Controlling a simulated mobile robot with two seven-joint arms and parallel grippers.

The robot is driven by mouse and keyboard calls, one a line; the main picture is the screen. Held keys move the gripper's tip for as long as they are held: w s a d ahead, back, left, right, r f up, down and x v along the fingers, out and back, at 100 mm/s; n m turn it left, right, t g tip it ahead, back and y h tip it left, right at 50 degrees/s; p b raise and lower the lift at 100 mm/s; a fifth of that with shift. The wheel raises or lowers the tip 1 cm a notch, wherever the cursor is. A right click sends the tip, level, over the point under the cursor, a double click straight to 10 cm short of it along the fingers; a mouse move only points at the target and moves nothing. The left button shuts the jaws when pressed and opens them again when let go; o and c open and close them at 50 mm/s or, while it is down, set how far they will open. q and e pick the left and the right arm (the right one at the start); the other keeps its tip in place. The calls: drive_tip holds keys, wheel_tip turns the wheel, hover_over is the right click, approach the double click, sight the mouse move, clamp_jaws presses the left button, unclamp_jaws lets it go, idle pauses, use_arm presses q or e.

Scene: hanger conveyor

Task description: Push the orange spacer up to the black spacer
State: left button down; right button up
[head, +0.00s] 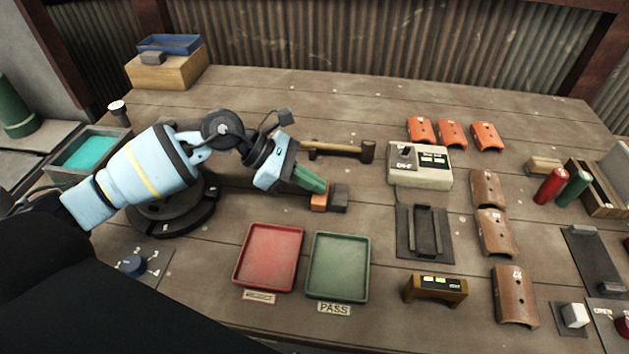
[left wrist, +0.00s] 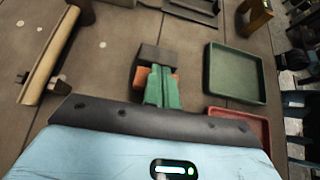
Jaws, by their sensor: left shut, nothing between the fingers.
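The orange spacer (head: 319,202) is a small block on the table, just left of the black spacer (head: 339,205). The two look side by side, with no clear gap. In the left wrist view the black spacer (left wrist: 155,54) lies just beyond the orange spacer (left wrist: 139,77). My left gripper (head: 323,187) has green fingers, shut and empty. Its fingertips are at the orange spacer and cover part of it in the left wrist view (left wrist: 160,72); I cannot tell whether they touch it. My right gripper is not in view.
A hammer (head: 338,149) lies behind the spacers. A red tray (head: 270,224) and a green tray (head: 339,236) stand in front. A grey box with displays (head: 420,176) and a dark fixture (head: 445,246) are to the right. The table between the spacers and fixture is clear.

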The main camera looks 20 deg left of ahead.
use_arm(q)
drive_tip(key=shift+r, duration=0.15)
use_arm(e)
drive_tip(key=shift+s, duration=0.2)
